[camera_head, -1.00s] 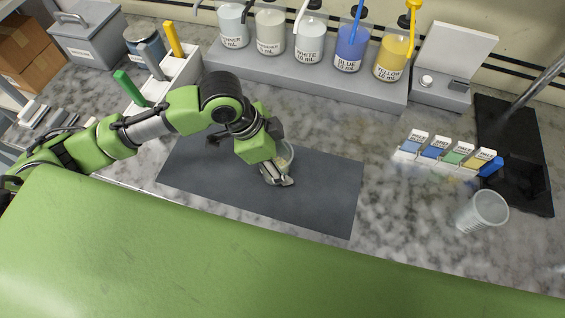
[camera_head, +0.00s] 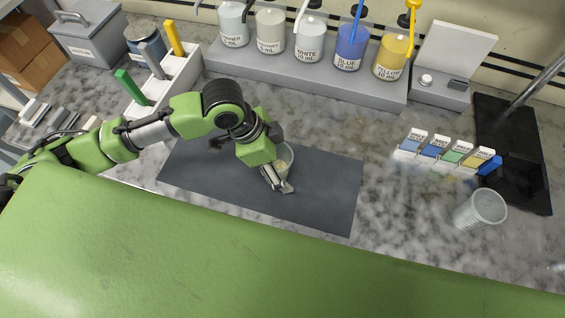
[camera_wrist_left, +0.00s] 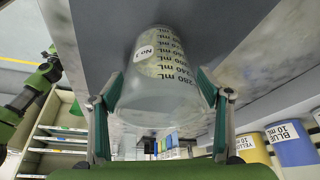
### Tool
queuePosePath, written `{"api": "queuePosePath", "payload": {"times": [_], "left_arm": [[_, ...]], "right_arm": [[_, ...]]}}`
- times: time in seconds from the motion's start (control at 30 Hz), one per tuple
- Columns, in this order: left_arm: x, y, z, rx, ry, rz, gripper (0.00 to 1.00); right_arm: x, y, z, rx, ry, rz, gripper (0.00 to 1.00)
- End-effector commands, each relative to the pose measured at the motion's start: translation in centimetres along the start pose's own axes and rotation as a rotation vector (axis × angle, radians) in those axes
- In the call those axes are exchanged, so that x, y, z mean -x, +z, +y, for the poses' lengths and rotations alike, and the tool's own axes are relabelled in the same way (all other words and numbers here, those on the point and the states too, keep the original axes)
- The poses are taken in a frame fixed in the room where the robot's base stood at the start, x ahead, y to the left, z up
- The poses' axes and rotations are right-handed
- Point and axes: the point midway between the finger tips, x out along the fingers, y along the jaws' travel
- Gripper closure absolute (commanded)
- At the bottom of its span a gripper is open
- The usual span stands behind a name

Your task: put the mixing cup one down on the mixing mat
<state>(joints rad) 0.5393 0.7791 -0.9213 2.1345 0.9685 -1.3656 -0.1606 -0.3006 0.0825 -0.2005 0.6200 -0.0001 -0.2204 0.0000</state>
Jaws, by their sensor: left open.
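The mixing cup (camera_head: 286,156) is translucent with pale contents and stands on the dark grey mixing mat (camera_head: 325,195), partly hidden by my left gripper in the head view. In the left wrist view the cup (camera_wrist_left: 160,75) shows a "No." label and mL markings. My left gripper (camera_head: 278,183) is open at the cup's near side. In the wrist view its two fingers stand on either side of the cup, with small gaps showing. My right gripper is not in view.
A second, empty-looking cup (camera_head: 481,211) stands on the marble counter at right, below a row of labelled sample cards (camera_head: 447,152). Labelled paint bottles (camera_head: 352,47) stand along the back. A white holder (camera_head: 176,80) with coloured-handled tools is at left. The mat's right part is clear.

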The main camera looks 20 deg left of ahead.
Motion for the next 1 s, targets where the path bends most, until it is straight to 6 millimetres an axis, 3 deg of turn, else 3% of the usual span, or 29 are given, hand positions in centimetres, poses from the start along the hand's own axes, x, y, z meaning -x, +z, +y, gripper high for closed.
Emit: {"api": "queuePosePath", "payload": {"times": [0.6,1.0], "left_arm": [[10.9,0.0,-0.1,0.000,-0.004,0.001,0.29],[11.9,0.0,-0.1,0.001,-0.001,-0.001,0.29]], "right_arm": [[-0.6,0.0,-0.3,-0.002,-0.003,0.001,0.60],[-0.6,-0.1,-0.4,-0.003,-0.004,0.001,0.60]]}}
